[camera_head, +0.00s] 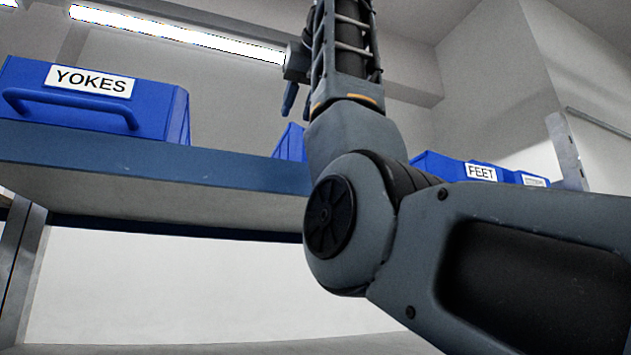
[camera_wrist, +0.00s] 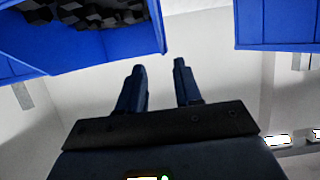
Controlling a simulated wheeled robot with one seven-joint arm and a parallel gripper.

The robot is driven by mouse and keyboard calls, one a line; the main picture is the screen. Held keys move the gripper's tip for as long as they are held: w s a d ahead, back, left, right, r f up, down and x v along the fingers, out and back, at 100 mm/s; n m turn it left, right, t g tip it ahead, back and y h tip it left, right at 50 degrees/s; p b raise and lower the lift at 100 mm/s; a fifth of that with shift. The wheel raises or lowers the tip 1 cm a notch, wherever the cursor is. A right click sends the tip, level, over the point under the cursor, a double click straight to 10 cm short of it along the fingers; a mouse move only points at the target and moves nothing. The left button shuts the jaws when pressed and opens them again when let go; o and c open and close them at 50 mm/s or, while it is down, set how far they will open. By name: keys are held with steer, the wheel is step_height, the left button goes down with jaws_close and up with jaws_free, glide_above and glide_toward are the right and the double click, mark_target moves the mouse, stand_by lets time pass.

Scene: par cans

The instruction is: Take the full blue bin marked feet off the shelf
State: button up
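The blue bin marked FEET (camera_head: 448,169) sits on the shelf at the right of the head view, partly hidden behind my arm. My gripper (camera_head: 297,103) is raised above shelf level, left of that bin in the picture. In the wrist view my gripper (camera_wrist: 159,66) is open, with nothing between its two fingers. A blue bin holding dark pieces (camera_wrist: 110,52) is at the upper left of the wrist view, apart from the fingers. No label shows there, so I cannot tell which bin it is.
The blue YOKES bin (camera_head: 160,109) stands on the blue shelf (camera_head: 120,160) at left. Another blue bin (camera_head: 289,143) is mostly hidden behind my arm. A small labelled bin (camera_head: 533,179) is beside FEET. The wrist view shows a second bin (camera_wrist: 280,25) at upper right, with a gap between.

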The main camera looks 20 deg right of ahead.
mark_target(287, 130)
steer(key=shift+a+p+x, duration=0.15)
steer(key=shift+p+x, duration=0.4)
steer(key=shift+x, duration=1)
steer(key=shift+a+p+x, duration=0.15)
steer(key=shift+p+x, duration=0.4)
steer(key=shift+x, duration=1.05)
steer(key=shift+s+f, duration=0.1)
steer(key=shift+f, duration=0.05)
steer(key=shift+c, duration=0.5)
jaws_close()
